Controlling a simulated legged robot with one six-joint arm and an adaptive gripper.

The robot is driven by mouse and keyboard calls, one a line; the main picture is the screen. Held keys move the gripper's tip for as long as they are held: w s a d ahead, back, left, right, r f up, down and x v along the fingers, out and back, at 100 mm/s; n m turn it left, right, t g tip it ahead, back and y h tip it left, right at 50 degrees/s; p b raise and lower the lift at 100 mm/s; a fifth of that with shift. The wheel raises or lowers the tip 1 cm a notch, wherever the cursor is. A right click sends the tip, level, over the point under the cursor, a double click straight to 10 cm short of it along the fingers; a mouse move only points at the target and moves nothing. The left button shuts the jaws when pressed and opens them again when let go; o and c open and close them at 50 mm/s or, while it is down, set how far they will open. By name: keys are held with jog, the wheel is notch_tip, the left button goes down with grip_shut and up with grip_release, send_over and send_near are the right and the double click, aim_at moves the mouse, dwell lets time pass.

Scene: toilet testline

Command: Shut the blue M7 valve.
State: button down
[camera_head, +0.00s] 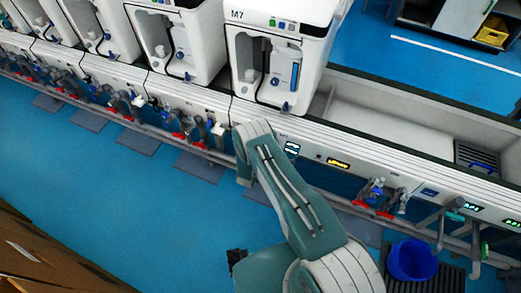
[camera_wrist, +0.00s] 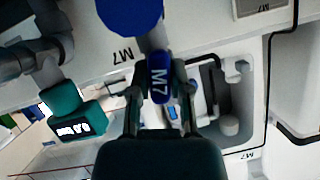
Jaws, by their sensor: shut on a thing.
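My gripper (camera_wrist: 159,92) is shut on this handle, one dark finger on each side. Above the handle in the wrist view is a round blue part (camera_wrist: 130,14), cut by the top edge. In the head view, the unit labelled M7 (camera_head: 270,30) stands at the top middle. My arm reaches up to the rail below it. My gripper and the blue handle are hidden there.
White rail (camera_head: 370,165) runs along the units. Red-handled valves (camera_head: 372,205) sit right of my arm, and more valves (camera_head: 190,135) sit left. A blue bucket (camera_head: 412,260) stands at lower right. In the wrist view, a teal box (camera_wrist: 75,115) with lit digits is left of my gripper.

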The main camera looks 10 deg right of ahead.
jog(key=c, duration=0.6)
grip_release()
jog(key=shift+o, duration=0.2)
jog(key=v, duration=1.2)
jog(key=shift+f, duration=0.1)
